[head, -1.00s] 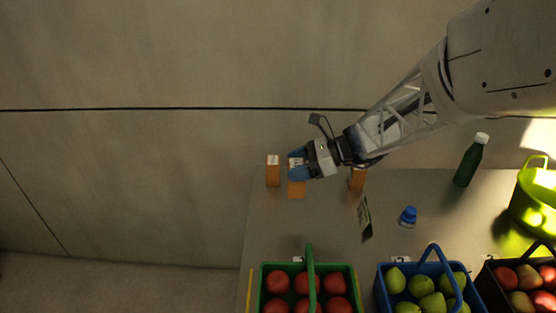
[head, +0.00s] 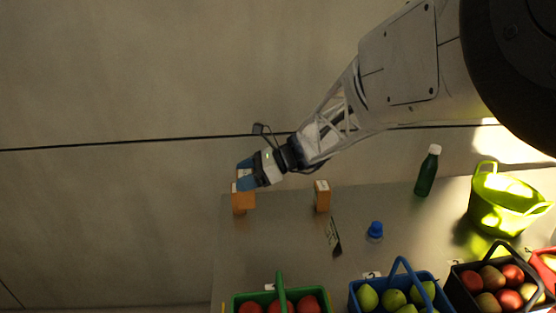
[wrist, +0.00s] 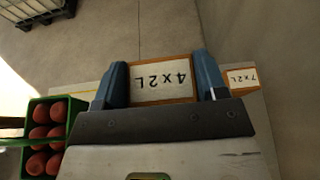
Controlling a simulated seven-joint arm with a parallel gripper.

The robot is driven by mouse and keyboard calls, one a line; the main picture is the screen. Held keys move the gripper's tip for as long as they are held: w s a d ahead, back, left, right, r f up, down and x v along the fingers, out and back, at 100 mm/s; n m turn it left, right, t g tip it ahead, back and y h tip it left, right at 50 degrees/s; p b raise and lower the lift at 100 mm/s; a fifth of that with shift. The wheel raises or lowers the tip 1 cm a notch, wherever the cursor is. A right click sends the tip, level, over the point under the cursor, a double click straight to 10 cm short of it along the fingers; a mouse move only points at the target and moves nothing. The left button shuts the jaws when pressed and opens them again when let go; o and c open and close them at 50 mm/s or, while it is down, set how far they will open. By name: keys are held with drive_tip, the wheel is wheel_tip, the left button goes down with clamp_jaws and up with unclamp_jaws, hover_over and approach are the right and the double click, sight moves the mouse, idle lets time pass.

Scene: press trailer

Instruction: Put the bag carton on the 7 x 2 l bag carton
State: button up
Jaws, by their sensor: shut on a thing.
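My gripper (head: 247,178), with blue fingers, is shut on the bag carton (wrist: 163,88), an orange-brown box. Its white top is marked 4 x 2L and shows between the fingers in the wrist view. The 7 x 2 l bag carton (wrist: 242,77) stands just right of the right finger there, looking smaller and lower. In the head view the gripper and the two cartons overlap at the table's far left, so the gap between them cannot be judged. The held carton is not seen to rest on the other.
Another orange carton (head: 322,196) stands to the right. Fruit crates line the front, including a green one (wrist: 36,103). A lime tub (head: 497,205) is far right.

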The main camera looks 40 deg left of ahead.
drive_tip(key=w+a+f, duration=0.1)
drive_tip(key=w+a, duration=0.6)
drive_tip(key=a, duration=0.5)
drive_tip(key=shift+w+f, duration=0.15)
drive_tip(key=shift+w, duration=0.1)
drive_tip(key=shift+f, duration=0.1)
drive_tip(key=shift+f, duration=1.65)
drive_tip(key=shift+f, duration=0.15)
drive_tip(key=o, duration=1)
